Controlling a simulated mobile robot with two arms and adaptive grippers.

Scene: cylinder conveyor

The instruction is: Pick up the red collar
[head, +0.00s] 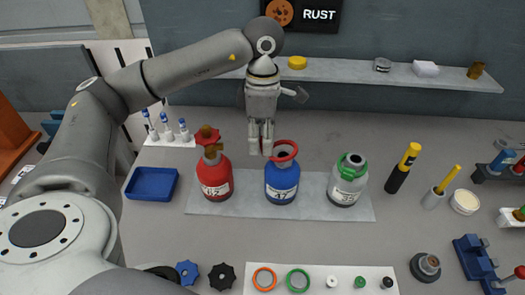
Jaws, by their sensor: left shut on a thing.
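The red collar (284,143) is a ring at the top of the blue cylinder (282,183), which stands upright on a grey plate. The ring looks tilted. I cannot tell whether it still sits around the cylinder's neck or is a little above it. My left gripper (262,150) comes down from above, points downward and is shut on the left side of the red collar. My right gripper is not in view.
A red cylinder (214,178) with a valve wheel stands close on the left. A grey cylinder (348,183) with a green collar (352,164) stands on the right. A blue tray (151,196) lies at the left. A shelf (345,73) runs behind.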

